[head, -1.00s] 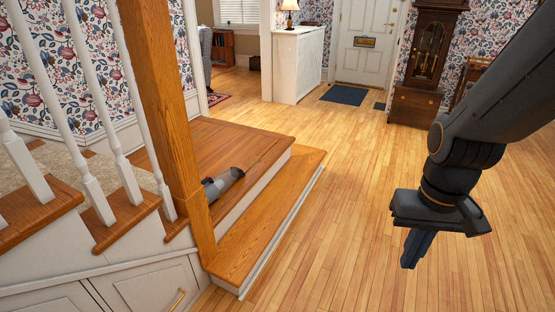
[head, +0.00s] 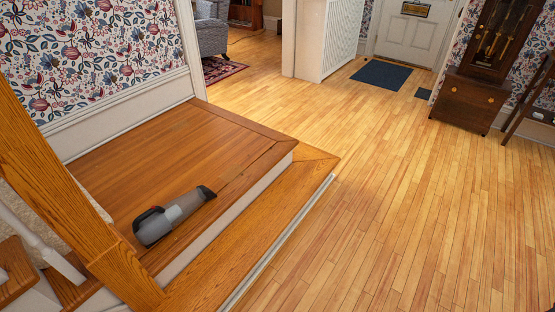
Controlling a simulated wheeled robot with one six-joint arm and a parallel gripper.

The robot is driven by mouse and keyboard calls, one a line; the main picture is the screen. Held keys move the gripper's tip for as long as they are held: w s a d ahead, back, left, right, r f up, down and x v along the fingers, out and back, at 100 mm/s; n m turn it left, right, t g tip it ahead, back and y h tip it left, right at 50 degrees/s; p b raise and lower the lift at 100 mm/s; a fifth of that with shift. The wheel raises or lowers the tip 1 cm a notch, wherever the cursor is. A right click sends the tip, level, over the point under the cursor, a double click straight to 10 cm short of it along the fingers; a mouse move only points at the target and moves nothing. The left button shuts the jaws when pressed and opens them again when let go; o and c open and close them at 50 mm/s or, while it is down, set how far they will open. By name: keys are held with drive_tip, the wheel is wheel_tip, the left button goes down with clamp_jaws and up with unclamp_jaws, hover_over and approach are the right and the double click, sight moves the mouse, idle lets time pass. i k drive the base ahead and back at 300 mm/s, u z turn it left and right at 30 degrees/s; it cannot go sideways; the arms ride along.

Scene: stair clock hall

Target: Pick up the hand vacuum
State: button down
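The hand vacuum (head: 173,215) is grey with a black handle end and a black tip. It lies on its side on the wooden stair landing (head: 150,150), close to the landing's front edge and just right of the newel post. Its black tip points to the upper right and its handle end to the lower left. All of it shows in the head view. My gripper and arm are outside the head view now.
The wooden newel post (head: 75,205) and a white baluster (head: 40,245) stand left of the vacuum. A lower step (head: 250,235) runs along the landing's front. The plank floor (head: 400,190) is clear. A dark mat (head: 382,74) and a tall clock (head: 485,50) are farther back.

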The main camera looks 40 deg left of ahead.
sight(153, 225)
drive_tip(key=u, duration=0.15)
drive_tip(key=i, duration=1.35)
drive_tip(key=u, duration=1.35)
drive_tip(key=i, duration=0.8)
drive_tip(key=u, duration=1.1)
drive_tip(key=i, duration=0.25)
drive_tip(key=u, duration=0.15)
